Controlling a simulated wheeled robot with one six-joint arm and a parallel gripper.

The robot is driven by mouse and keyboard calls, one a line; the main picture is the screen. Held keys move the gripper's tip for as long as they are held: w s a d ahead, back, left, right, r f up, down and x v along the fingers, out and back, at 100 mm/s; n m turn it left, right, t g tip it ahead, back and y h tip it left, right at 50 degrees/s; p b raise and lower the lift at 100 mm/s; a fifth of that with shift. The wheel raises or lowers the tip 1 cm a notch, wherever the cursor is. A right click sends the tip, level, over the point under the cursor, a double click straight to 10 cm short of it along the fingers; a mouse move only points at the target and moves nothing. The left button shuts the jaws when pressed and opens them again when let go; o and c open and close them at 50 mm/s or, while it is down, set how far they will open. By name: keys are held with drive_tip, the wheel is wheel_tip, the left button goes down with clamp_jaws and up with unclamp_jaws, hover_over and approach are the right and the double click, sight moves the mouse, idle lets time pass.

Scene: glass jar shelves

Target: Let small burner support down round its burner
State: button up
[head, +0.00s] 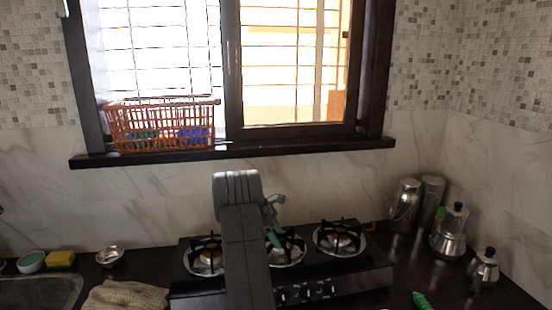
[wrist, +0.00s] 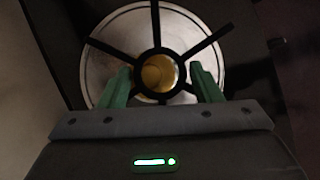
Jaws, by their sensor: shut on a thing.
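The small burner support (wrist: 208,42) is a black ring with several straight arms reaching outward. My gripper (wrist: 162,80) is shut on it, with a green finger on each side of the ring. The brass burner (wrist: 158,74) shows through the ring, roughly centred, above a round silver pan (wrist: 120,40). I cannot tell how high the support is above the burner. In the head view my gripper (head: 274,237) is at the middle burner, partly hidden by my arm.
The black stove (head: 375,278) also has a left burner (head: 205,258) and a right burner (head: 340,241), each with a black support on it. Steel canisters (head: 405,205) and moka pots (head: 450,235) stand to the right. A cloth (head: 122,296) lies at the left.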

drive_tip(key=shift+r+p, duration=0.45)
drive_tip(key=shift+r, duration=0.15)
drive_tip(key=shift+c, duration=0.4)
drive_tip(key=shift+r+p, duration=0.7)
drive_tip(key=shift+r, duration=0.15)
drive_tip(key=shift+c, duration=0.2)
drive_tip(key=shift+r, duration=0.75)
drive_tip(key=shift+r, duration=0.2)
drive_tip(key=shift+w+a+m+g, duration=0.25)
drive_tip(key=shift+w+a+m, duration=0.05)
drive_tip(key=shift+w+m, duration=0.3)
drive_tip(key=shift+w+a+m+g, duration=0.25)
drive_tip(key=shift+w+a+m, duration=0.05)
drive_tip(key=shift+w+m, duration=0.25)
drive_tip(key=shift+s+d+f+y+b, duration=0.1)
drive_tip(key=shift+d+f+y+b, duration=0.05)
drive_tip(key=shift+f+y+b, duration=0.25)
drive_tip(key=shift+s+d+f+t+y+b, duration=0.15)
drive_tip(key=shift+d+f+t+y+b, duration=0.15)
drive_tip(key=shift+f+b, duration=0.3)
drive_tip(key=shift+s+d+f+t+y+b, duration=0.2)
drive_tip(key=shift+f+y+b, duration=0.2)
drive_tip(key=shift+b, duration=0.35)
drive_tip(key=shift+c, duration=0.2)
